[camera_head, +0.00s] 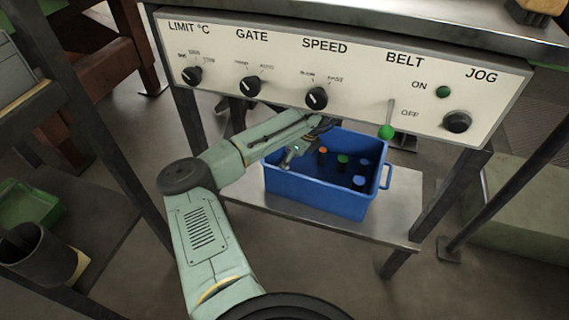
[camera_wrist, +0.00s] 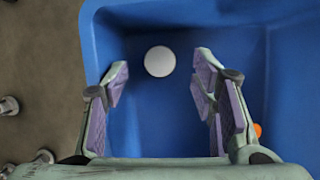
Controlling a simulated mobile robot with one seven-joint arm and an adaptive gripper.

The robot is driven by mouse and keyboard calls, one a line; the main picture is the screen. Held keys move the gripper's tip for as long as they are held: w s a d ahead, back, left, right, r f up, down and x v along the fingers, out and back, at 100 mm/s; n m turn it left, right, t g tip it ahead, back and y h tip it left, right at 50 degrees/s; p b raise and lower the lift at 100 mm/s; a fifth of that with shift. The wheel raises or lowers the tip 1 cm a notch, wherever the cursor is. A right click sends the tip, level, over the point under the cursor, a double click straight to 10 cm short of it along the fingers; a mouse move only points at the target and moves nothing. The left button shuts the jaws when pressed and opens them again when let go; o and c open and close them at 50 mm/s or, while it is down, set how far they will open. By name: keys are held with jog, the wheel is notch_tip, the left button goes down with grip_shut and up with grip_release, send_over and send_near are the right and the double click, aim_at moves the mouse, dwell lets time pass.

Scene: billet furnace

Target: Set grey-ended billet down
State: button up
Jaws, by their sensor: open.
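The grey-ended billet (camera_wrist: 159,61) shows in the wrist view as a pale round end inside the blue bin (camera_wrist: 91,45), near one wall. It appears to stand upright, with only its end visible. My gripper (camera_wrist: 162,80) is open, its purple-padded fingers apart on the left and right sides of the billet's end, with visible gaps. I cannot make out the grey-ended billet there.
Upright billets with orange (camera_head: 322,150), green (camera_head: 342,158) and blue (camera_head: 359,180) ends stand in the bin. An orange end (camera_wrist: 257,130) shows right of my fingers. The bin is on a metal shelf (camera_head: 400,217), under the control panel (camera_head: 350,75) with its green-tipped lever (camera_head: 386,131).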

jog(key=s+d, duration=0.5)
jog(key=d, duration=0.6)
jog(key=shift+s+r, duration=0.25)
jog(key=shift+s, duration=0.1)
